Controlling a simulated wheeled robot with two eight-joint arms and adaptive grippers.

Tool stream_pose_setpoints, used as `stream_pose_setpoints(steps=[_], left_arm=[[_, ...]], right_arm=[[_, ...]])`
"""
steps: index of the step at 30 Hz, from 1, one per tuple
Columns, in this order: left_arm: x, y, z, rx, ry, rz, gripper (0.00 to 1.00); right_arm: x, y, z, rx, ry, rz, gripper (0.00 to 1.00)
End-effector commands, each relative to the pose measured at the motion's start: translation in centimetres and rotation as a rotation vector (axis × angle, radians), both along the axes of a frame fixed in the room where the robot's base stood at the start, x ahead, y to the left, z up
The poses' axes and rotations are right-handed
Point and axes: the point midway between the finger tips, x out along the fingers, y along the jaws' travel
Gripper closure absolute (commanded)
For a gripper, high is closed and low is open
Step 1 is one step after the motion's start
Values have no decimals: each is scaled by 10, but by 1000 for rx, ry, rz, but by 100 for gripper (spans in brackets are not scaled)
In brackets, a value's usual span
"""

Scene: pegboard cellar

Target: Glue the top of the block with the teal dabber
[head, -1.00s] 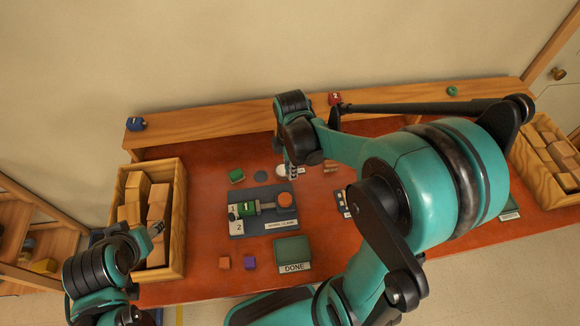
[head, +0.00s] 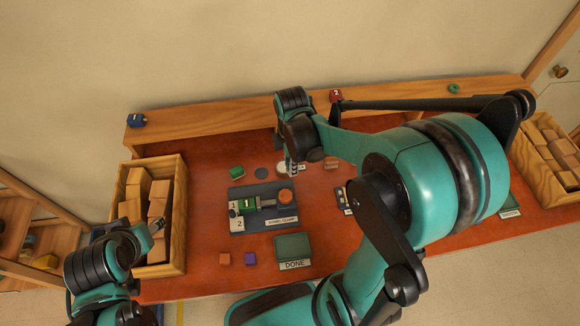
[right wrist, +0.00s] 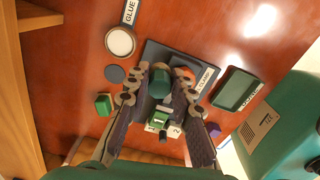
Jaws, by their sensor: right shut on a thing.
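The teal dabber (right wrist: 160,82) is between the fingers of my right gripper (right wrist: 160,100) in the right wrist view; its working end cannot be made out. In the head view this gripper (head: 293,167) is beside the round glue dish (head: 283,168), partly hidden by my arm. The green block (head: 246,206), marked 1, sits in the grey barrel clamp board (head: 240,225); it also shows in the right wrist view (right wrist: 160,118), apart from the dabber. My left gripper (head: 157,226) is by the left crate; its fingers are too small to read.
A loose green block (head: 237,171) and a dark disc (head: 261,173) lie behind the clamp. The DONE tray (head: 293,247) is in front right. Orange (head: 225,258) and purple (head: 250,258) blocks lie at the front. Crates of wooden blocks flank the table, including the left crate (head: 180,220).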

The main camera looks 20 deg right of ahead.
Motion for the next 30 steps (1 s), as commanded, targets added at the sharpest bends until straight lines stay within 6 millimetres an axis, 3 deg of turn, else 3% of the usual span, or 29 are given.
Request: stream_pose_setpoints(steps=[6,15,30], left_arm=[[0,0,21,0,0,0,53],[0,0,46,0,0,0,53],[0,0,21,0,0,0,53]], right_arm=[[29,-4,1,0,0,0,100],[71,-9,-15,0,1,0,100],[75,-9,-54,0,1,0,100]])
